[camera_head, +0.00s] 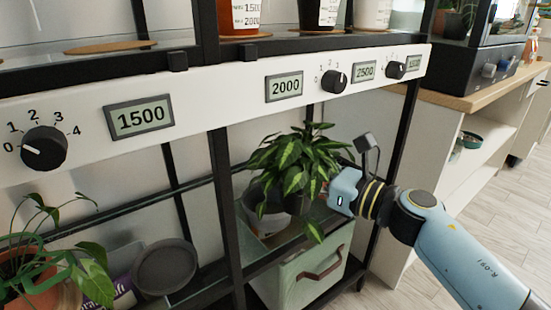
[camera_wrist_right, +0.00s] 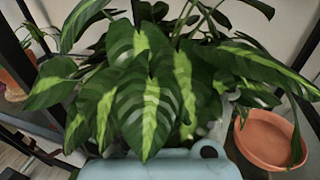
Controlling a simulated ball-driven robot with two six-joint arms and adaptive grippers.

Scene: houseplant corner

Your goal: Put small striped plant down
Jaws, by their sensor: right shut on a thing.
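The small striped plant (camera_head: 296,163) has dark green leaves with pale yellow-green stripes. It is in the shelf bay below the white control panel in the head view. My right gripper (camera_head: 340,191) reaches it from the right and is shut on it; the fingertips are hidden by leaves. The striped leaves (camera_wrist_right: 150,95) fill the middle of the right wrist view, above the pale blue front of my gripper (camera_wrist_right: 165,166). The plant's pot is mostly hidden, and I cannot tell if it touches the shelf. My left gripper is not in view.
A green-grey bin (camera_head: 300,276) with a brown handle sits below the plant. Black uprights stand on both sides of the bay. A terracotta saucer (camera_wrist_right: 268,139) shows at right in the wrist view. Another plant (camera_head: 60,262) and a dark round dish (camera_head: 165,267) are at lower left.

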